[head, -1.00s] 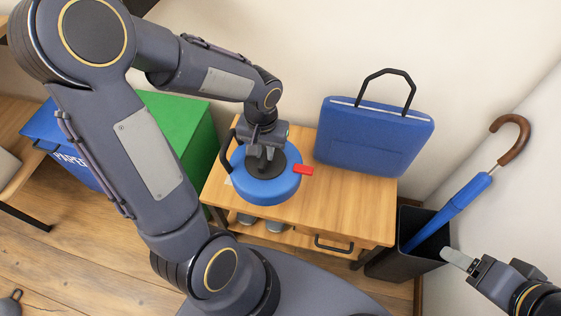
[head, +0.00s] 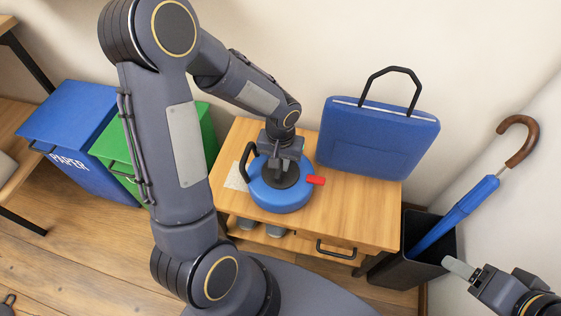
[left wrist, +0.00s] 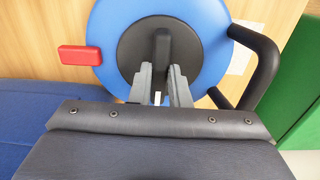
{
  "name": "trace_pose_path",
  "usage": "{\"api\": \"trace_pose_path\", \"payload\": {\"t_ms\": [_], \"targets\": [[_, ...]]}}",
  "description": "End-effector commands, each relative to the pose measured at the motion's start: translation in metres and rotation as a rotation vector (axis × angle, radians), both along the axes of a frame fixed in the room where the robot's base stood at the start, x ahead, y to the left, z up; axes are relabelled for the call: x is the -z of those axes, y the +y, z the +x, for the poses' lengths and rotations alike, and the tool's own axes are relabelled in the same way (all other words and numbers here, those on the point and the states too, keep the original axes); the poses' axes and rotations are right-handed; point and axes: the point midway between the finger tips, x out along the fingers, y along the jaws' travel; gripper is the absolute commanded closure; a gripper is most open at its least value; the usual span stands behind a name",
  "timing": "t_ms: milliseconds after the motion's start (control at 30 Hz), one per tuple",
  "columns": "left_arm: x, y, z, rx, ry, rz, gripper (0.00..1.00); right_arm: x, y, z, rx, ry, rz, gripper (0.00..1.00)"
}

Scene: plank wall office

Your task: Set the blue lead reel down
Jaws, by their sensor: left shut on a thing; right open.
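The blue lead reel (head: 277,201) has a dark hub, a black side handle and a red tab. It is at the wooden side table (head: 228,200), over the tabletop's left half. My left gripper (head: 287,170) comes down from above and is shut on the reel's hub. In the left wrist view the reel (left wrist: 215,35) shows with the fingers (left wrist: 160,85) at the dark raised grip of its hub. Whether the reel's underside touches the tabletop is hidden. My right gripper (head: 460,268) is at the lower right, open and away from the reel; only part of it shows.
A blue bag (head: 375,140) with a black handle stands at the back right of the table. A pale sheet (head: 237,178) lies left of the reel. A bin (head: 408,262) holding a blue umbrella (head: 455,213) stands right. Blue (head: 70,130) and green (head: 120,150) boxes stand left.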

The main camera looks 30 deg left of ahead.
Motion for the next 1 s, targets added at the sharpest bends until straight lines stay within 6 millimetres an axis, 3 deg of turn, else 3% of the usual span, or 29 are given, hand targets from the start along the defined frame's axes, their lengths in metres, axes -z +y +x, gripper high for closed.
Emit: {"api": "trace_pose_path", "payload": {"t_ms": [167, 200, 333, 733, 1000], "targets": [[0.004, 0.0, 0.0, 0.001, -0.002, 0.0, 1.0, 0.004, 0.0, 0.0, 0.0, 0.0, 0.0, 0.34], [0.003, 0.0, 0.0, 0.001, 0.0, 0.0, 0.8, 0.003, 0.0, 0.0, 0.0, 0.0, 0.0, 0.34], [0.003, 0.0, 0.0, 0.0, 0.001, 0.0, 0.63, 0.003, 0.0, 0.0, 0.0, 0.0, 0.0, 0.34], [-0.006, 0.0, 0.0, 0.0, -0.001, 0.0, 0.62, -0.003, 0.0, 0.0, 0.0, 0.0, 0.0, 0.34], [-0.062, 0.0, 0.001, 0.0, -0.004, 0.0, 0.62, -0.022, 0.0, 0.0, 0.0, 0.0, 0.0, 0.34]]}}
